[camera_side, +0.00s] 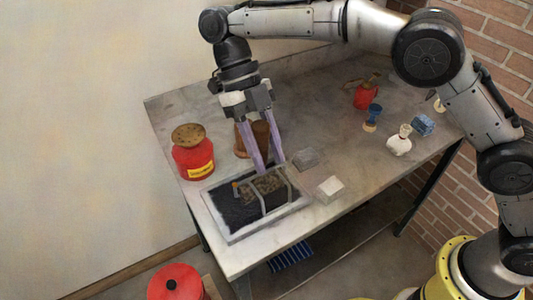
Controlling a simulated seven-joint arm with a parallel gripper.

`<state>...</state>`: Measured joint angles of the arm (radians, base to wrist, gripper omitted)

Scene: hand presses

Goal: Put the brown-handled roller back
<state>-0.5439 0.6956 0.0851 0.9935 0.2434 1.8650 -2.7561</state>
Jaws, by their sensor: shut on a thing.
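My gripper (272,165) points down with its two pale purple fingers over the far edge of a grey-rimmed tray. The tray (232,240) has a black, inky bed. A roller with a mottled brown-grey cylinder (268,184) and a thin pale wire frame is at the tray's far right part, right below the fingertips. The fingers are closed on the roller, but the grip point is small and partly hidden. I cannot make out its handle clearly, nor whether the cylinder touches the bed. A brown upright block or holder (241,147) stands behind the fingers, partly hidden by them.
A red jar (193,160) with a brown lid stands left of the tray. Grey block (305,158) and white block (329,189) lie to its right. Further right are a white bottle (399,142), a blue-topped stamp (372,116), a red container (366,96) and a blue block (422,124).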

